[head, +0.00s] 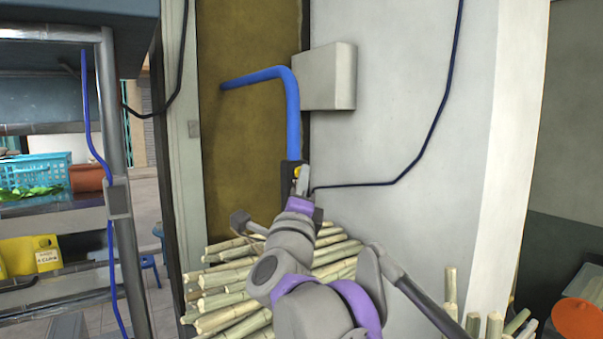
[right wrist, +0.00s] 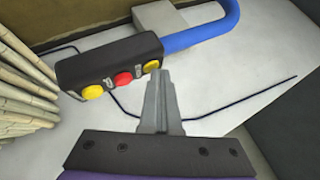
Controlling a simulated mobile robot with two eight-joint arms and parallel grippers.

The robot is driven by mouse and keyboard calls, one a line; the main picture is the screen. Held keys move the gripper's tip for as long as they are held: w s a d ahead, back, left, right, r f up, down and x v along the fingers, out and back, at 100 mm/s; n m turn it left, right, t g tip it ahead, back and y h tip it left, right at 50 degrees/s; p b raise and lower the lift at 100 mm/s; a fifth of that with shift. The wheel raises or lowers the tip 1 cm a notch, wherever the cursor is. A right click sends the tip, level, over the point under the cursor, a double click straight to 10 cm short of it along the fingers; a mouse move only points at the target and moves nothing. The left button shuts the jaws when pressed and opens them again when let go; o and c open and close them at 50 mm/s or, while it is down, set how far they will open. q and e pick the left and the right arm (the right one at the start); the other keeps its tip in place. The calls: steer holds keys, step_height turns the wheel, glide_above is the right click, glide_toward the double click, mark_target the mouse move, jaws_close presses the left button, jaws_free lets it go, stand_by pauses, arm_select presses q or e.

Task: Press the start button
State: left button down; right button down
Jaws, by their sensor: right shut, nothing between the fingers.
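A black control box (right wrist: 110,62) hangs at the end of a blue pipe (head: 293,120). In the right wrist view it carries a yellow button (right wrist: 92,92), a red button (right wrist: 123,79) and another yellow button (right wrist: 151,66). Small markings beside them are too small to read. My right gripper (right wrist: 161,74) is shut and empty, its tips close to the box's right end near the right yellow button. I cannot tell whether they touch. In the head view the right gripper (head: 301,182) covers much of the box. My left gripper is not in view.
Sugarcane stalks (head: 225,290) are stacked below the box. A grey wall box (head: 326,77) and a dark cable (head: 420,150) are on the pale wall. A metal shelf (head: 122,230) stands at left, and an orange object (head: 577,320) is at lower right.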

steer(key=shift+s, duration=0.1)
steer(key=shift+s+d, duration=0.45)
steer(key=shift+s, duration=0.2)
steer(key=s+d, duration=0.1)
steer(key=s, duration=0.1)
steer(key=s+d, duration=0.2)
stand_by(0.4)
steer(key=shift+f, duration=0.1)
stand_by(0.5)
